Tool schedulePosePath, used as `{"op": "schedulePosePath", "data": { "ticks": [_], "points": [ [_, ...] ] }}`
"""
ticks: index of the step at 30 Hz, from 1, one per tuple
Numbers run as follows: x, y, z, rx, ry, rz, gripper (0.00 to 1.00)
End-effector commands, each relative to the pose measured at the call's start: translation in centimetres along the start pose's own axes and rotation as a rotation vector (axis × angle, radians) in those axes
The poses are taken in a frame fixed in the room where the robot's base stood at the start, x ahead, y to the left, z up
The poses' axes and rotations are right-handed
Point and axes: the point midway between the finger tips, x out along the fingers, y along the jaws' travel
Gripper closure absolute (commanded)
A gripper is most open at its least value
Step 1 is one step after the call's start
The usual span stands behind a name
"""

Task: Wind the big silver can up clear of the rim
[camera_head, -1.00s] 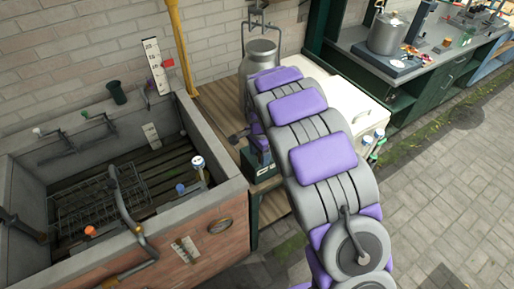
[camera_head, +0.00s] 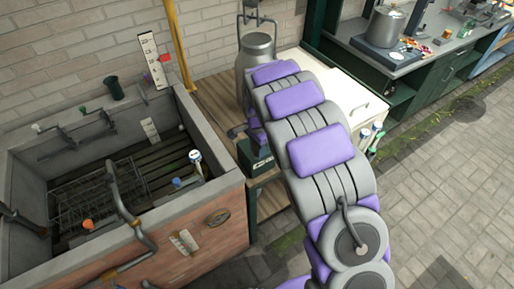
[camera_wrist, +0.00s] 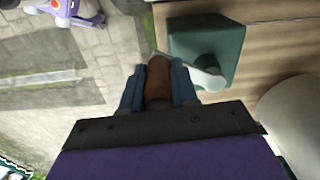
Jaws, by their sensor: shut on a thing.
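The big silver can (camera_head: 257,52) is upright at the back of the wooden stand, right of the stone trough, with a bail and hook above it. My arm hides its lower part, so I cannot tell whether it touches the boards. In the wrist view, my gripper (camera_wrist: 158,88) is shut on a brown crank handle (camera_wrist: 158,76), with a blue finger on each side. The handle joins a metal crank arm (camera_wrist: 207,80) on a green winch box (camera_wrist: 208,45), which also shows in the head view (camera_head: 256,158). A pale rounded surface fills the wrist view's right edge.
The stone trough (camera_head: 226,187) with pipes, a wire rack and a ruler board (camera_head: 152,58) stands left. A white chest (camera_head: 340,95) is right of the can. A green bench with a lidded pot (camera_head: 386,27) stands back right. The paving at right is clear.

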Motion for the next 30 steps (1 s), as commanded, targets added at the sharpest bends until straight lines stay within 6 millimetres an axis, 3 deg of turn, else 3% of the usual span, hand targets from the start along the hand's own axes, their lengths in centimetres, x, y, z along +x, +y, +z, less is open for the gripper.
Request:
{"op": "schedulePosePath", "data": {
  "ticks": [5, 12, 17, 23, 30],
  "points": [
    [-0.1, -0.5, 0.1, -0.002, 0.006, -0.002, 1.00],
    [-0.2, -4.3, 2.4, -0.004, 0.007, -0.008, 0.96],
    [-0.3, -6.1, 3.4, -0.001, 0.009, -0.012, 0.99],
    [-0.2, -6.1, 3.4, 0.000, 0.006, -0.009, 1.00],
    [-0.2, -8.8, 2.6, -0.001, 0.004, -0.009, 1.00]
  ]
}}
